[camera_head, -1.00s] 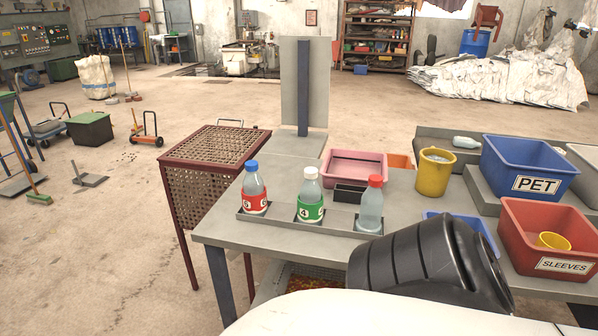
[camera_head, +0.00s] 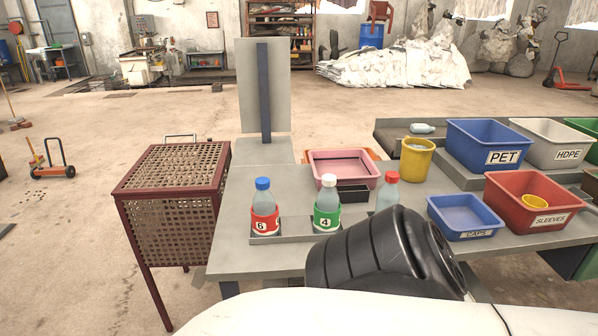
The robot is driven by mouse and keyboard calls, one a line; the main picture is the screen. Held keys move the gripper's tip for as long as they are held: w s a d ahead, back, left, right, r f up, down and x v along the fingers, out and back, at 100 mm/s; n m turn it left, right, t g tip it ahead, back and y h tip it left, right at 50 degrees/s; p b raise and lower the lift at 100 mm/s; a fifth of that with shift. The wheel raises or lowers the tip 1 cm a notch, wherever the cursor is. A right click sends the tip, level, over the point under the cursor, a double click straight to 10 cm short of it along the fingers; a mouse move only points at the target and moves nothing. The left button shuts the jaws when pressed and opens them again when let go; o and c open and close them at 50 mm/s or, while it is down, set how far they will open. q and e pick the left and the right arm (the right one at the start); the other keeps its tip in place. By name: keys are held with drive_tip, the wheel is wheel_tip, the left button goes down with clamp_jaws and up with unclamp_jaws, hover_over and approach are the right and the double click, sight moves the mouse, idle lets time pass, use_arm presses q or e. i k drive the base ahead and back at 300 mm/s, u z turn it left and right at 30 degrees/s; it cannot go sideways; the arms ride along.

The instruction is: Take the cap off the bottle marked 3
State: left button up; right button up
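Three upright bottles stand in a shallow grey tray (camera_head: 290,238) on the table. One has a blue cap and a red label marked 6 (camera_head: 264,212). The middle one has a white cap and a green label marked 4 (camera_head: 327,208). The third bottle (camera_head: 386,195) has a red cap (camera_head: 392,177) in place. Its lower part is hidden behind a black ribbed part that looks like mine, and no number shows on it. No label marked 3 is readable. Neither gripper can be seen.
A blue CAPS bin (camera_head: 461,232), red SLEEVES bin (camera_head: 495,200), blue PET bin (camera_head: 455,145) and white HDPE bin (camera_head: 535,130) are on the right. A yellow bucket (camera_head: 416,160), pink tray (camera_head: 318,178) and small black box (camera_head: 352,194) stand behind the bottles. A maroon mesh cage (camera_head: 165,240) is left.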

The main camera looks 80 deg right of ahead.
sight(389, 196)
drive_tip(key=z, duration=2.3)
